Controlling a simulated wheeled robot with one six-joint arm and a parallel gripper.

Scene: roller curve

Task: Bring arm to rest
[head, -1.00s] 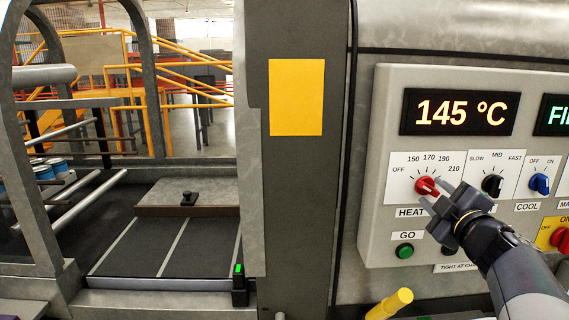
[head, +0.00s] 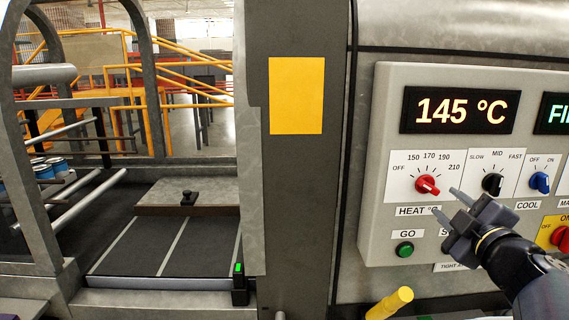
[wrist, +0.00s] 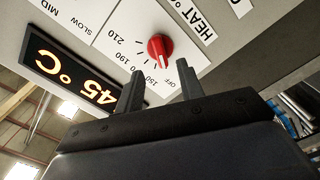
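My gripper (head: 446,200) is in front of the control panel (head: 385,225), just right of and below the red HEAT knob (head: 427,185). Its two fingers are apart, with nothing between them. In the wrist view the fingers of my gripper (wrist: 159,76) point toward the red knob (wrist: 160,47), with a visible gap to it. The display (head: 458,111) reads 145 °C. My arm reaches in from the lower right; its wrist hides part of the panel's lower labels.
The blue COOL knob (head: 540,183), black speed knob (head: 492,184) and green GO button (head: 404,250) are close around my gripper. A yellow handle (head: 390,304) sticks up below the panel. A grey post (head: 290,200) stands left of it.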

